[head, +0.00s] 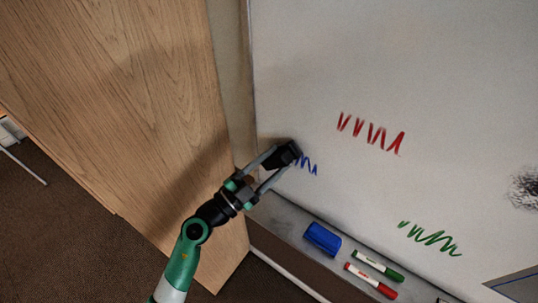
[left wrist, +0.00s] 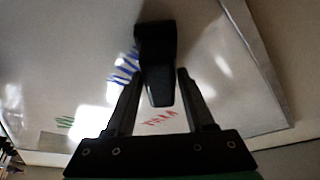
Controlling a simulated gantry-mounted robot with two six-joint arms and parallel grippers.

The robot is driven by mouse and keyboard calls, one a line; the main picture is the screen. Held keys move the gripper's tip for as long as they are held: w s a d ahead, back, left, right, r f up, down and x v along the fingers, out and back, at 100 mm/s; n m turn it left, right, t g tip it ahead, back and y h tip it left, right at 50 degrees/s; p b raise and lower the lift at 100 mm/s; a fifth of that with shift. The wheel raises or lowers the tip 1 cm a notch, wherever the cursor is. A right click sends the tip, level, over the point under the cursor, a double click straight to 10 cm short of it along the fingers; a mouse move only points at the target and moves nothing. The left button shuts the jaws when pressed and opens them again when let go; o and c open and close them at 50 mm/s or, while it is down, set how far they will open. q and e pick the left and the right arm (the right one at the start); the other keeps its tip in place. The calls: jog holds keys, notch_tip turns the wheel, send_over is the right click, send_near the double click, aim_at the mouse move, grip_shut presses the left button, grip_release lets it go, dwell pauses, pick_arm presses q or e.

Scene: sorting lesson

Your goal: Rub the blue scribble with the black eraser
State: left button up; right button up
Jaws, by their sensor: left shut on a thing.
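The blue scribble (head: 310,165) is on the lower left of the whiteboard, partly hidden behind the black eraser (head: 287,153). My left gripper (head: 278,165) is shut on the black eraser and holds it over the left end of the scribble. In the left wrist view the eraser (left wrist: 156,60) sits between the fingers, with the blue scribble (left wrist: 125,68) beside it. I cannot tell for sure whether the eraser touches the board. My right gripper is not in view.
A red scribble (head: 370,133) and a green scribble (head: 430,238) are on the whiteboard (head: 400,50), with a dark smudge (head: 525,188) at the right. The tray (head: 285,215) bears a blue eraser (head: 322,238), a green marker (head: 377,265) and a red marker (head: 370,280). A wooden panel (head: 130,90) stands at the left.

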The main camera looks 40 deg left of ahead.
pick_arm(q)
jog(key=shift+d, duration=0.1)
jog(key=shift+w+d+r+p, duration=0.1)
jog(key=shift+d+p, duration=0.25)
jog(key=shift+p, duration=0.1)
jog(key=shift+w+d+p, duration=0.2)
jog(key=shift+d+p, duration=0.4)
jog(key=shift+d, duration=0.65)
jog(key=shift+w+d+p, duration=0.1)
jog(key=shift+d+p, duration=0.3)
jog(key=shift+d, duration=0.05)
jog(key=shift+w+d+p, duration=0.15)
jog(key=shift+d+p, duration=0.2)
jog(key=shift+d, duration=0.5)
jog(key=shift+w+d+p, duration=0.1)
jog(key=shift+d+p, duration=0.2)
jog(key=shift+d, duration=0.55)
jog(key=shift+w+d, duration=0.15)
jog(key=shift+d, duration=1.1)
jog(key=shift+p, duration=0.35)
jog(key=shift+s+a, duration=0.2)
jog(key=shift+a, duration=1.55)
